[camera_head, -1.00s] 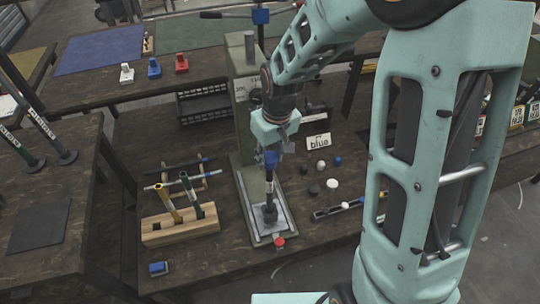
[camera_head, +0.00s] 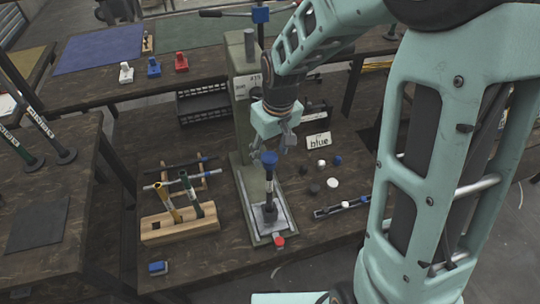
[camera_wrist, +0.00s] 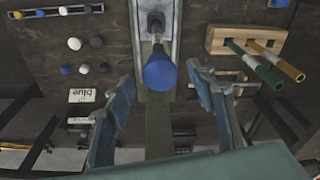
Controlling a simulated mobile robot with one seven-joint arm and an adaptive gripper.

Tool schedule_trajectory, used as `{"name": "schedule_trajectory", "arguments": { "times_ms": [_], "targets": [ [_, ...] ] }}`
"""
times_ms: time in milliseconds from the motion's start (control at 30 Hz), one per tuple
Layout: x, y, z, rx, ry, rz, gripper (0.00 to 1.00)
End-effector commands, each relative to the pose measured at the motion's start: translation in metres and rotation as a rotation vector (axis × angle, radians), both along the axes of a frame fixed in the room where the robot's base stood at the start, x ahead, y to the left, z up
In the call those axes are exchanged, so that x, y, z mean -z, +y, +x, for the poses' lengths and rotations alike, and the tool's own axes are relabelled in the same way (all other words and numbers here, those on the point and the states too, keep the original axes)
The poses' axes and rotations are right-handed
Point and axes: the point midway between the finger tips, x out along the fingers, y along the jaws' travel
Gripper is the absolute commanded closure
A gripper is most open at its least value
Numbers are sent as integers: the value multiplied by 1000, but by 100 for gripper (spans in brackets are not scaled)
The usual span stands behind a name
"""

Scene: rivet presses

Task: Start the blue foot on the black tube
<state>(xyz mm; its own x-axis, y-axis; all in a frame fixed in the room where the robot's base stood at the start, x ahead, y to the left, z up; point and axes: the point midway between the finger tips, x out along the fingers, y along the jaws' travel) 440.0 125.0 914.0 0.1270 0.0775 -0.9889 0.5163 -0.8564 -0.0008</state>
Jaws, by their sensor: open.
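The black tube (camera_head: 267,194) stands upright on the plate of the green press (camera_head: 247,150). The blue foot (camera_head: 269,158) sits on the tube's top end; how deep it sits I cannot tell. In the wrist view the blue foot (camera_wrist: 160,72) shows as a round cap covering much of the tube behind it. My gripper (camera_head: 272,142) is just above the blue foot, its fingers apart and empty. In the wrist view the open fingers of my gripper (camera_wrist: 161,80) lie on either side of the foot, with clear gaps.
A wooden block (camera_head: 178,226) holding a yellow and a green tube stands left of the press. Several small black, white and blue feet lie to the right, by a "blue" sign (camera_head: 318,141). A red knob (camera_head: 279,241) is at the plate's front.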

Motion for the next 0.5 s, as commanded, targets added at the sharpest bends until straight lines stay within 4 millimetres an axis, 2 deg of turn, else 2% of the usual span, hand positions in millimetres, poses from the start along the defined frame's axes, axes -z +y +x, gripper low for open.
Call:
{"name": "schedule_trajectory", "arguments": {
  "times_ms": [100, 300, 500],
  "targets": [
    [-26, -2, -1, 3, -6, 1, 49],
    [-64, -5, -7, 2, -5, 1, 49],
    [-88, -7, -11, 1, -2, 0, 49]
  ]
}}
